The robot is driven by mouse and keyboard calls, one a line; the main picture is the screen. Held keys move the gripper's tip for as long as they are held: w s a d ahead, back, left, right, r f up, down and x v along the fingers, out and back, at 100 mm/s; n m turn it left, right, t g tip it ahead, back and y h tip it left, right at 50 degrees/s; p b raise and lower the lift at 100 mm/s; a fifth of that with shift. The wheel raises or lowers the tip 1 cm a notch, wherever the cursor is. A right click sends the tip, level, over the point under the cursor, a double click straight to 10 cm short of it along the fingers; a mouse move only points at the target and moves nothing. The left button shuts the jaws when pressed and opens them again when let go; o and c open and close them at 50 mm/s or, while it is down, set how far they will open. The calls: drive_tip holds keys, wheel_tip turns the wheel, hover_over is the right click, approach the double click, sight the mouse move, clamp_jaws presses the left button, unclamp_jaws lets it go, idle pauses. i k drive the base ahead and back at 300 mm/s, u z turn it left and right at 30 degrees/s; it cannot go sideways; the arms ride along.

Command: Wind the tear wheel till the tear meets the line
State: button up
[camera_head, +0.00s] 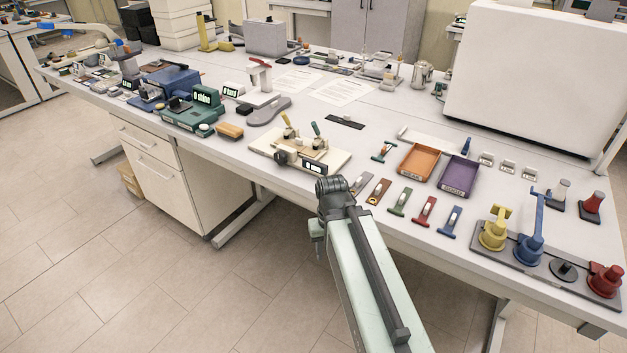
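A cream board device (262,147) sits near the front edge of the bench, left of the picture's middle. The tear and the line are too small to make out. My gripper (318,245) hangs at the end of my arm in front of the bench edge, below and apart from the device. Its fingers are too small to tell open or shut.
An orange tray (418,160) and a purple tray (458,176) stand right of the device. Several coloured strips lie along the front edge. A green machine (196,111) and a grey sole (268,111) are at left. A large white box (530,80) stands at back right.

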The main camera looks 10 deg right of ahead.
sight(280, 158)
drive_tip(key=u, duration=2.6)
drive_tip(key=k, duration=0.8)
drive_tip(key=z, duration=1)
drive_tip(key=i, duration=1)
drive_tip(key=u, duration=0.05)
